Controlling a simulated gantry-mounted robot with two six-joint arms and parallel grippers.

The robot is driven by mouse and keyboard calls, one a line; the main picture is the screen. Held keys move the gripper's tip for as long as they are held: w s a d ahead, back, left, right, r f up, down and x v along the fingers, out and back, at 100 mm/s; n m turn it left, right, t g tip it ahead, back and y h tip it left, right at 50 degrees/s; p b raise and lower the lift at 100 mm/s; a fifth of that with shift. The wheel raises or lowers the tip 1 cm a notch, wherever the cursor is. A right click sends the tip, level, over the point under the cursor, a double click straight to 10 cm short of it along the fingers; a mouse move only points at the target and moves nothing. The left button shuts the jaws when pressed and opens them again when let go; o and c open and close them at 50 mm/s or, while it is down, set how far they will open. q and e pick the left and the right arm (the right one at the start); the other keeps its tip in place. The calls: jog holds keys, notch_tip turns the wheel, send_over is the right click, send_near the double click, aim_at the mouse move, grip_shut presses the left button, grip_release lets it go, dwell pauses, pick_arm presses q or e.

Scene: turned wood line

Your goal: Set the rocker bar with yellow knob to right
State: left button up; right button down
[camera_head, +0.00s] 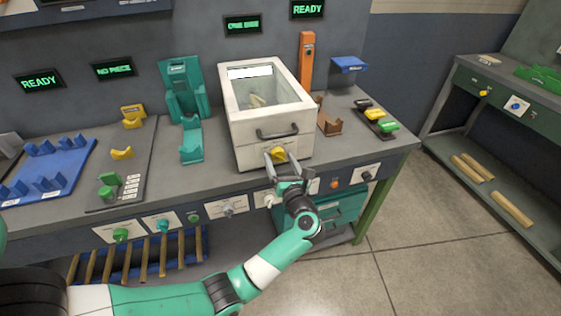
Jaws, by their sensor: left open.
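A yellow knob (277,154) sits low on the front of a white box with a glass lid (240,137). I take it for the knob of the rocker bar; the bar itself is too small to make out, and which way it is set I cannot tell. My left gripper (284,162) is open, with its fingertips at the knob, one to each side of it in the picture. I cannot tell whether they touch it. My right gripper is not in view.
The box has a dark handle (277,133) above the knob. A brown holder (329,122) and a dark panel with black, yellow and green parts (376,116) stand to its right; a teal stand (191,143) is to its left. Several knobs line the bench front.

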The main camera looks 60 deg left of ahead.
pick_arm(q)
grip_shut()
dwell(0.3)
jog(key=shift+r, duration=0.1)
jog(key=shift+r+m+p, duration=0.1)
jog(key=shift+m+p, duration=0.7)
jog(key=shift+p, duration=0.1)
jog(key=shift+m+p, duration=3)
jog(key=shift+m, duration=0.8)
jog(key=shift+m+p, duration=1.4)
jog(key=shift+m, duration=1.2)
jog(key=shift+m+p, duration=0.9)
jog(key=shift+m, duration=1.5)
jog(key=shift+f+m, duration=0.2)
jog(key=shift+m, duration=0.2)
